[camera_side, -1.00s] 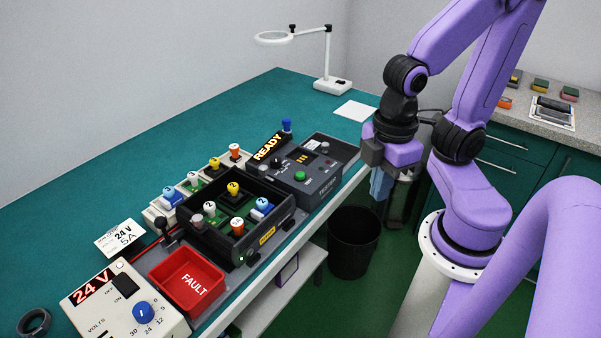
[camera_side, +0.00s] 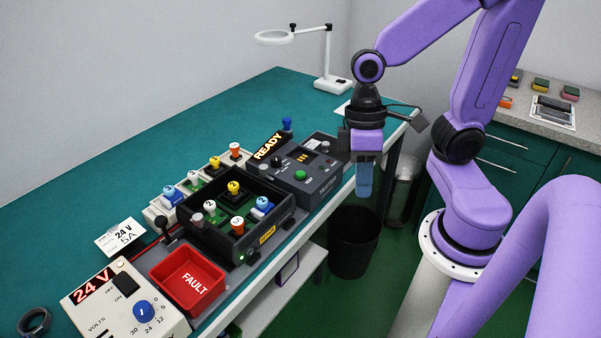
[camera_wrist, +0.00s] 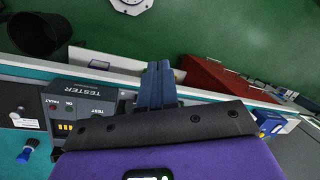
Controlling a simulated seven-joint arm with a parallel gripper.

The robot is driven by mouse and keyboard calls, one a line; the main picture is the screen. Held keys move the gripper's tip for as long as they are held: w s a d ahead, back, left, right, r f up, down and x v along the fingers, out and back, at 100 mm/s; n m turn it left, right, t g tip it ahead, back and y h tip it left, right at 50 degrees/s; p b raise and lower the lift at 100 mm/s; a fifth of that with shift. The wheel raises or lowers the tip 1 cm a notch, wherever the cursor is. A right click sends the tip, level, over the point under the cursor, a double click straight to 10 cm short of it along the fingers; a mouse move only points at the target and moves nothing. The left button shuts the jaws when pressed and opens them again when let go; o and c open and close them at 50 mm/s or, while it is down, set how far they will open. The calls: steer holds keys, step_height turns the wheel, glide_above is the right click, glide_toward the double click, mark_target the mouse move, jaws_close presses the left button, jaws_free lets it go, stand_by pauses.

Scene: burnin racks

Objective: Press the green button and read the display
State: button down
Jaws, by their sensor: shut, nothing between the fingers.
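The green button (camera_side: 300,175) sits on top of the dark tester (camera_side: 322,188), near its front left. The tester's small display (camera_side: 303,158) shows orange marks too small to read. My gripper (camera_side: 365,195) points down to the right of the tester, by the table's front edge, apart from the button. Its blue fingers are shut and empty; they also show in the wrist view (camera_wrist: 157,68). There the tester (camera_wrist: 90,92) lies left of the fingers, partly covered by my gripper body, and I cannot make out the green button.
Left of the tester stands a black open box (camera_side: 212,243) holding several coloured knobs. A red FAULT tray (camera_side: 188,280) and a 24 V supply (camera_side: 105,305) are further left. A black bin (camera_side: 353,243) stands on the floor below. A magnifier lamp (camera_side: 330,83) stands at the back.

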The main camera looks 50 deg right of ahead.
steer(key=w+m+y, duration=0.4)
steer(key=w+m, duration=0.5)
steer(key=m, duration=0.1)
steer(key=r+m+t+y, duration=0.1)
steer(key=m+t+y, duration=0.3)
steer(key=m, duration=0.5)
glide_above(304, 172)
steer(key=t+h, duration=0.1)
steer(key=shift+f, duration=4.4)
steer(key=shift+f, duration=0.4)
